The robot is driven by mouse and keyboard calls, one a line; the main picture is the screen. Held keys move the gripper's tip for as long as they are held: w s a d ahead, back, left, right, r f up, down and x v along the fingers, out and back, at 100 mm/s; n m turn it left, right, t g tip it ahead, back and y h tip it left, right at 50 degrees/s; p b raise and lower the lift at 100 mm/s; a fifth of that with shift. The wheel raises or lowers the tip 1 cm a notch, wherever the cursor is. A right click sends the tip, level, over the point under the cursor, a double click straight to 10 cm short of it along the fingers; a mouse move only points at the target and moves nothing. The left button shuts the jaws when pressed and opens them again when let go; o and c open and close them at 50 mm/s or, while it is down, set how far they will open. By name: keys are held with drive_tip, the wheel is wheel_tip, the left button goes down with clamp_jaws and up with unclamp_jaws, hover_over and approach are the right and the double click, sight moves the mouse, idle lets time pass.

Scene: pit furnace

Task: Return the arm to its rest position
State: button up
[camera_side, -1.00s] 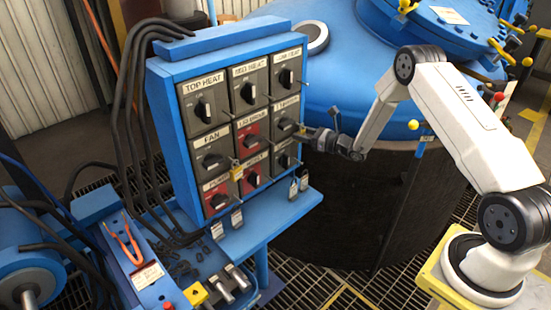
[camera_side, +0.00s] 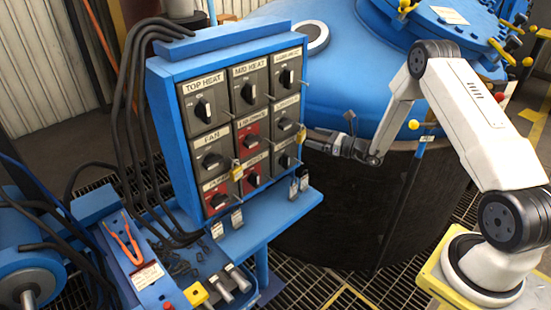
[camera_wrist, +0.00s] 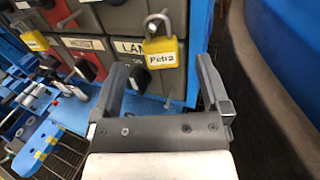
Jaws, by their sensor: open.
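My gripper (camera_side: 312,140) is in front of the right edge of the blue switch panel (camera_side: 172,130) in the side view. In the wrist view my gripper (camera_wrist: 162,80) has its two dark jaws spread wide, with nothing between them. A yellow padlock (camera_wrist: 161,53) marked "Petra" hangs on the panel beyond the jaws, apart from them. A yellow padlock (camera_side: 301,134) also shows at the panel's right edge in the side view, close to the gripper tips. My arm reaches in from the right, bent at the elbow.
Another yellow padlock (camera_side: 236,172) hangs lower on the panel. Several rotary switches and thin pins stick out of its face. The large blue-topped furnace (camera_side: 345,75) stands close behind my arm. Open air lies above my arm's base.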

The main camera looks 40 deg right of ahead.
drive_tip(key=s+a+r+n+g+y, duration=0.1)
drive_tip(key=s+a+n+g+y, duration=0.1)
drive_tip(key=s+a+n+g, duration=0.4)
drive_tip(key=s+a+r+n+g+y, duration=0.25)
drive_tip(key=a+n+g, duration=0.25)
drive_tip(key=a, duration=0.4)
drive_tip(key=s+a+r+n+g+h, duration=0.1)
drive_tip(key=s+n+h, duration=0.4)
drive_tip(key=n, duration=0.5)
drive_tip(key=s+a+r+n+g+h, duration=0.1)
drive_tip(key=s+r+n+g+h, duration=0.1)
drive_tip(key=s+n+h, duration=0.3)
drive_tip(key=s+r+n, duration=0.1)
drive_tip(key=s+n, duration=0.3)
drive_tip(key=n, duration=0.2)
drive_tip(key=shift+s+a+r+h, duration=0.2)
drive_tip(key=shift+s+r+h, duration=0.05)
drive_tip(key=shift+s+h, duration=0.1)
idle(0.6)
